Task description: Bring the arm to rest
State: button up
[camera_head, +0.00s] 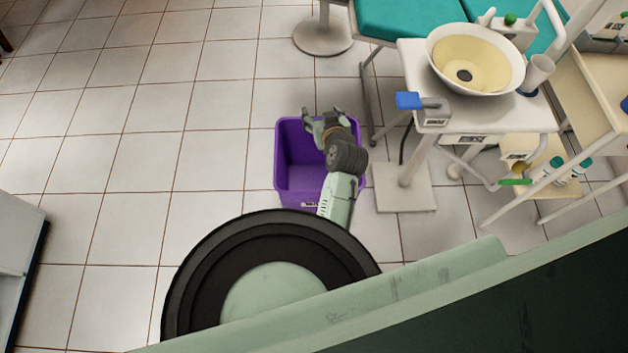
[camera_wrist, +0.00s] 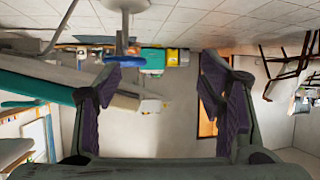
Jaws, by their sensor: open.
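My gripper (camera_head: 322,114) is over the far part of a purple bin (camera_head: 293,178) in the head view. Its two fingers are spread apart and nothing is between them. In the wrist view the open fingers (camera_wrist: 162,95) stand left and right, with the room seen upside down beyond them. My arm reaches out over the bin and hides part of its right side and inside. The visible part of the bin's inside looks empty.
A white stand with a cream basin (camera_head: 476,60) and a blue-handled item (camera_head: 424,105) is right of the bin. A teal dental chair (camera_head: 410,18) is behind. A shelf with bottles (camera_head: 545,170) is at the right. The tiled floor (camera_head: 150,130) on the left is clear.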

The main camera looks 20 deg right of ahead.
jog(key=shift+r, duration=0.45)
